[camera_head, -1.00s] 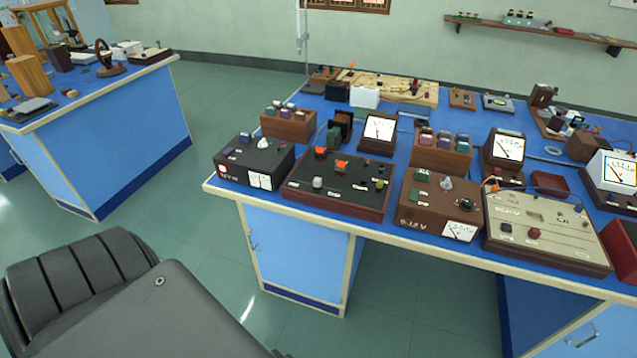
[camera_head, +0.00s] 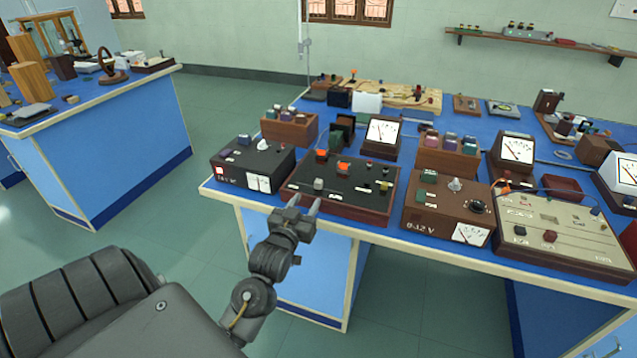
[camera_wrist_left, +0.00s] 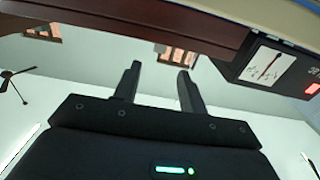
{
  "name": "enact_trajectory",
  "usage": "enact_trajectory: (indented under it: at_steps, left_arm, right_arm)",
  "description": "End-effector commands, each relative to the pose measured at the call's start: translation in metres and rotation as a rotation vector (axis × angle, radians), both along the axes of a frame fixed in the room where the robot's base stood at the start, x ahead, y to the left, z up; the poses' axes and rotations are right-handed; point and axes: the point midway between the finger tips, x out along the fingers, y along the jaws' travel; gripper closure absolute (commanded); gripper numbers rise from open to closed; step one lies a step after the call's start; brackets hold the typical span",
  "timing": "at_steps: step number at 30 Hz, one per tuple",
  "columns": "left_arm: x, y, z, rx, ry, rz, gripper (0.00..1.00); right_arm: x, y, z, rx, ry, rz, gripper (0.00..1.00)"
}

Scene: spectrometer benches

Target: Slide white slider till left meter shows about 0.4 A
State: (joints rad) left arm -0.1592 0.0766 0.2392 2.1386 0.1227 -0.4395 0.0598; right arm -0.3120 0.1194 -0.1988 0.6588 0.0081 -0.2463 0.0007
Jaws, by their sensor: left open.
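My left gripper (camera_head: 305,204) is open and empty, just in front of the black panel box (camera_head: 338,194) with a wooden rim. In the left wrist view its two fingers (camera_wrist_left: 159,72) stand apart with nothing between them. A pale grey-white knob (camera_head: 319,184), which may be the white slider, sits at the panel's front left, a little beyond the fingertips. The left meter (camera_head: 383,131), a white dial in a brown case, stands behind the panel; its reading is too small to tell. My right gripper is out of view.
A black supply box (camera_head: 252,165) stands left of the panel, a brown supply box (camera_head: 447,207) right of it. A cream panel (camera_head: 560,228) and other meters are farther right. The blue bench's front edge (camera_head: 262,206) runs under my left gripper. Open floor lies left.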

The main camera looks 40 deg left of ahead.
Motion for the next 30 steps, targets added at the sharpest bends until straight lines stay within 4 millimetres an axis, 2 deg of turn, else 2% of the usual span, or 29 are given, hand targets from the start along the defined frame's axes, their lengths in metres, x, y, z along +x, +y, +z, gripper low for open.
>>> enact_trajectory:
  at_steps: [8,15,21,30]
  left_arm:
    - [0.045,0.016,0.002,0.001,-0.002,0.000,0.58]
    - [0.082,0.028,0.001,0.001,-0.001,-0.001,0.58]
    - [0.095,0.033,0.000,0.001,0.001,-0.001,0.58]
    - [0.097,0.033,0.000,0.001,0.001,-0.001,0.59]
  right_arm:
    - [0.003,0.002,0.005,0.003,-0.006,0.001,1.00]
    - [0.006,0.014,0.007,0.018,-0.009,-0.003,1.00]
    - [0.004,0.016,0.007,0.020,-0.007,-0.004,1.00]
    - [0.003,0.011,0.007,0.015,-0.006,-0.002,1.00]
